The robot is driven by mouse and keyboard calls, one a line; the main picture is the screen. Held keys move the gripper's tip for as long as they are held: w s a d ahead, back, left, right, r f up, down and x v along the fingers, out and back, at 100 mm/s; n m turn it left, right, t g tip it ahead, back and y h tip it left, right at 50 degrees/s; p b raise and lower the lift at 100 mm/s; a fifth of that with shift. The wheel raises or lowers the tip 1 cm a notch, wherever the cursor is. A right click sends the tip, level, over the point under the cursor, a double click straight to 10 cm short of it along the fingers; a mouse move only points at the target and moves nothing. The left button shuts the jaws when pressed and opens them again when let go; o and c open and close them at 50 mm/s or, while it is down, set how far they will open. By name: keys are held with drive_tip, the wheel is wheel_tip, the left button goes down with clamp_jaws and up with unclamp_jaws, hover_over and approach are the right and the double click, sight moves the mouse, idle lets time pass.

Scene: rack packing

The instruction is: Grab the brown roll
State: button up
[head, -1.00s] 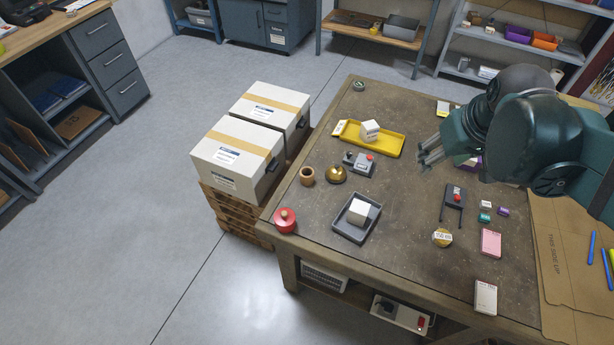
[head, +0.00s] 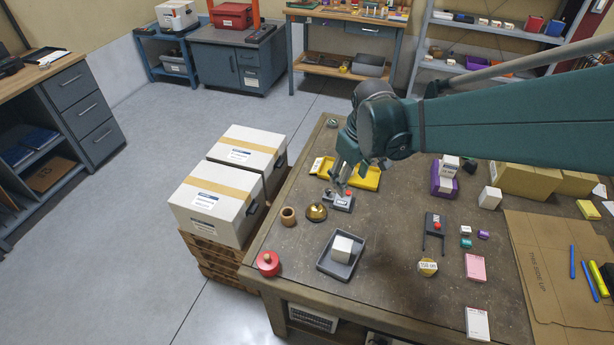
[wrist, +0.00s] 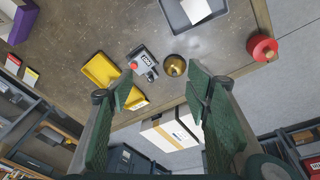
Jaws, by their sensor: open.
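The brown roll (head: 288,216) is a short upright hollow cylinder near the table's left edge, just left of a brass bell (head: 316,212). My gripper (head: 340,180) is above the table, over the area of the yellow tray (head: 366,178) and the grey device with a red button (head: 340,201), to the right of the roll and farther back. In the wrist view the gripper's fingers (wrist: 160,88) are spread with nothing between them. The bell also shows there (wrist: 174,65), but I cannot make out the roll; the right finger probably covers it.
A red lidded pot (head: 268,263) stands at the table's near left corner. Two cartons (head: 215,203) on a pallet stand beside the table's left edge.

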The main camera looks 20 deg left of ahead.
drive_tip(key=a+f+n+g, duration=0.1)
drive_tip(key=a+f+n, duration=0.1)
drive_tip(key=a+f, duration=0.65)
drive_tip(key=n+g+h, duration=0.1)
drive_tip(key=n, duration=0.2)
hover_over(288, 213)
wheel_tip(288, 213, down, 8)
drive_tip(key=shift+w+a+r, duration=0.1)
drive_tip(key=shift+w+r, duration=0.05)
drive_tip(key=shift+f, duration=1.25)
drive_tip(key=shift+f, duration=0.1)
drive_tip(key=shift+f+b, duration=0.35)
drive_tip(key=shift+f, duration=2.2)
